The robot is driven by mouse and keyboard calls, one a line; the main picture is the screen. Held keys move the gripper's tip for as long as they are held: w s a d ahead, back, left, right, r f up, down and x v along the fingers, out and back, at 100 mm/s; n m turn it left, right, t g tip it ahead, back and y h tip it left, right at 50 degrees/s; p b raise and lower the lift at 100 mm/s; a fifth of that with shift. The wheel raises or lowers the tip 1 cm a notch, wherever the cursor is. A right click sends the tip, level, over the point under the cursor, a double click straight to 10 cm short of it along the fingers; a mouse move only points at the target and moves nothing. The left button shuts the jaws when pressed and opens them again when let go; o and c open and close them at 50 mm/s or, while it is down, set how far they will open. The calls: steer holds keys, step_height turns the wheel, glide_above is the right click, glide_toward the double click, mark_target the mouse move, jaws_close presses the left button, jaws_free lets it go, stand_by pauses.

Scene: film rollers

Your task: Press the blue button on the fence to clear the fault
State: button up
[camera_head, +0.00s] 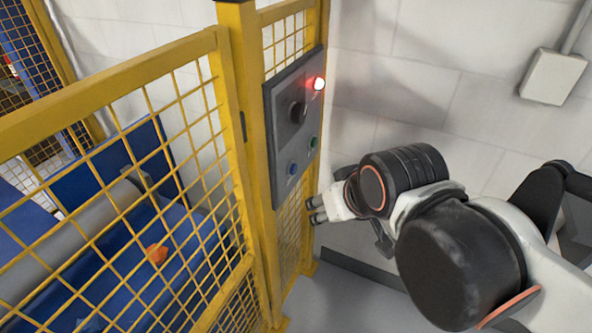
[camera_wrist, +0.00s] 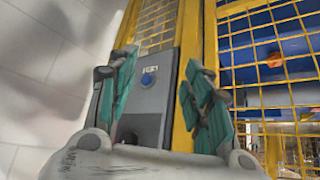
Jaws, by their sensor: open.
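The blue button (camera_head: 293,169) sits low on the grey control panel (camera_head: 279,156) fixed to the yellow fence (camera_head: 232,125). In the wrist view the blue button (camera_wrist: 147,80) shows between my fingers, beyond them, with a small white label beside it. My gripper (camera_head: 316,209) is beside the panel's lower edge, to the right of and below the blue button in the head view. In the wrist view my gripper (camera_wrist: 163,65) has its two greenish fingers apart with nothing between them. I cannot tell the exact distance to the panel.
The panel also bears a lit red lamp (camera_head: 319,84), a dark knob (camera_head: 297,112) and a green button (camera_head: 313,142). Behind the fence mesh are a grey roller (camera_head: 60,254) and an orange object (camera_head: 157,254) on blue machinery. A pale block wall (camera_head: 415,90) stands behind.

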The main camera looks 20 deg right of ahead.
jaws_close()
stand_by(1.1)
